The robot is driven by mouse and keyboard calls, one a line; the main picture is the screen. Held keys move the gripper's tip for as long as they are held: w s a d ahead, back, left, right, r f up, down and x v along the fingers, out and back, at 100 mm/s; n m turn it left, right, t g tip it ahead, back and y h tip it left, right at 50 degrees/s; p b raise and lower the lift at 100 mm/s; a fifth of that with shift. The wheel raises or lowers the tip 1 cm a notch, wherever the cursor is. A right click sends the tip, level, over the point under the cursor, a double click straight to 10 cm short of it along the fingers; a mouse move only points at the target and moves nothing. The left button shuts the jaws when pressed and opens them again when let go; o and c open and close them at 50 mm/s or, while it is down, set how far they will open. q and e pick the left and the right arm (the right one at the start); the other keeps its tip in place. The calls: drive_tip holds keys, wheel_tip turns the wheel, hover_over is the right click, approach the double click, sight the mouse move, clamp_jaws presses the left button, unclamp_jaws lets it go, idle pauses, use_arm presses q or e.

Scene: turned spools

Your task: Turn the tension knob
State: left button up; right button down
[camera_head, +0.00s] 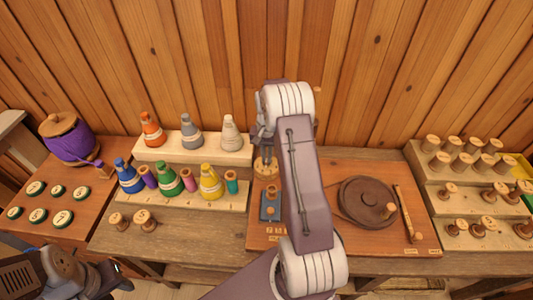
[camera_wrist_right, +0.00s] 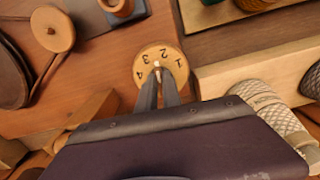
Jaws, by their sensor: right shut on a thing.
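The tension knob is a round wooden dial (camera_wrist_right: 151,54) numbered 1 to 4, in the upper middle of the right wrist view. In the head view the dial (camera_head: 264,168) shows below my right gripper (camera_head: 266,150), on the reddish-brown board. In the wrist view my right gripper (camera_wrist_right: 158,80) has its two dark fingers close together, shut on the small grip at the dial's centre. The fingers hide most of that grip and the dial's lower edge. My left gripper (camera_head: 112,277) is low at the left of the head view, dark and partly cut off; its jaws are unclear.
A brown wheel (camera_head: 362,204) lies on the board (camera_head: 405,248) right of my right arm. A pale stepped rack (camera_head: 185,154) with coloured cones stands just left of the dial. A stepped rack of wooden spools (camera_head: 432,187) stands at the right.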

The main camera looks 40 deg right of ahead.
drive_tip(key=n+p, duration=0.1)
drive_tip(key=n, duration=0.2)
drive_tip(key=shift+d+r, duration=0.1)
drive_tip(key=shift+r, duration=0.05)
drive_tip(key=shift+n+p, duration=0.5)
drive_tip(key=shift+n, duration=0.7)
drive_tip(key=c, duration=1.5)
unclamp_jaws()
wheel_tip(320, 180, up, 9)
drive_tip(key=shift+f+b, duration=0.1)
drive_tip(key=shift+b, duration=0.2)
